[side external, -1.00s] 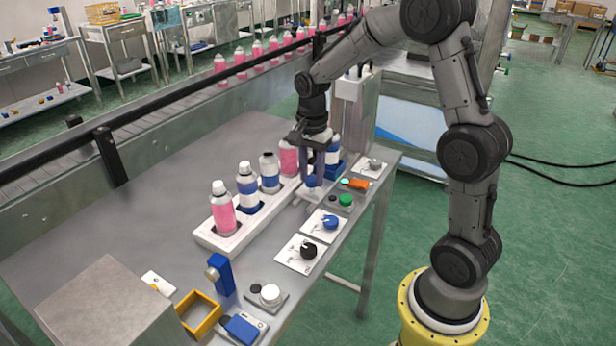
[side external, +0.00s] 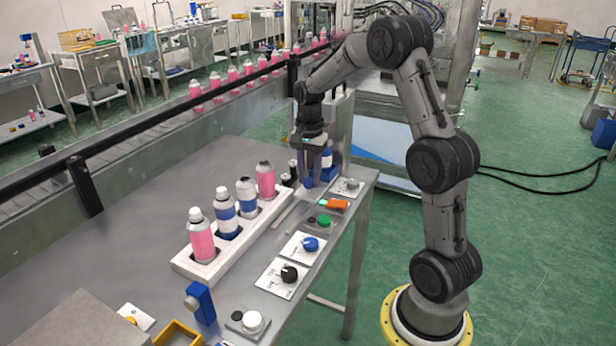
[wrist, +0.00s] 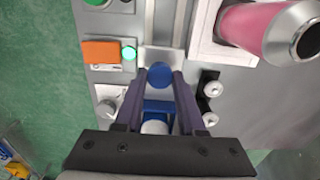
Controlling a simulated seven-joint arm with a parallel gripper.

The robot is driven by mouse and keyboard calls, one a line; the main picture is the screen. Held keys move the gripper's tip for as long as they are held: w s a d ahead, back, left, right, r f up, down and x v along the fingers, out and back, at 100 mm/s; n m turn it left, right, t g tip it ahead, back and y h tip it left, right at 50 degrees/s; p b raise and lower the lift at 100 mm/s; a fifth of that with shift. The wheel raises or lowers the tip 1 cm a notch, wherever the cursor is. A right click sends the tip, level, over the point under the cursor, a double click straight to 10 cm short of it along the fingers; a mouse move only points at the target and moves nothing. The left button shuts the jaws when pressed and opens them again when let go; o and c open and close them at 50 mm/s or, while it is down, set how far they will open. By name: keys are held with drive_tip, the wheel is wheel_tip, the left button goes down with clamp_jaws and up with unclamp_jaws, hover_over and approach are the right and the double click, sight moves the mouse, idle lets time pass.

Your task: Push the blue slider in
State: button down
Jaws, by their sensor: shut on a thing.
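The blue slider has a round blue knob (wrist: 160,74) between my fingertips at the end of a pale metal rail (wrist: 162,20). My gripper (wrist: 161,80) is shut on the knob. In the side view my gripper (side external: 316,168) points down at the far end of the table, with the blue knob (side external: 308,183) low between its fingers. Just beyond the knob is a blue block (wrist: 157,106) with a white round top (wrist: 155,127), partly hidden by my gripper's body. The rail's near part (side external: 287,212) is bare.
A white rack (side external: 190,265) with several bottles stands beside the rail. A pink bottle (wrist: 270,30) is close to my gripper. Across the rail are an orange switch (wrist: 101,51), a lit green lamp (wrist: 129,53) and a dial (wrist: 107,108). Two small posts (wrist: 210,103) stand beside my fingers.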

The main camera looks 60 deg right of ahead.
drive_tip(key=c, duration=0.8)
unclamp_jaws()
drive_tip(key=shift+d+r, duration=0.1)
drive_tip(key=shift+d, duration=0.3)
drive_tip(key=o, duration=0.3)
drive_tip(key=shift+a, duration=0.15)
wheel_tip(320, 180, up, 14)
drive_tip(key=shift+a, duration=0.1)
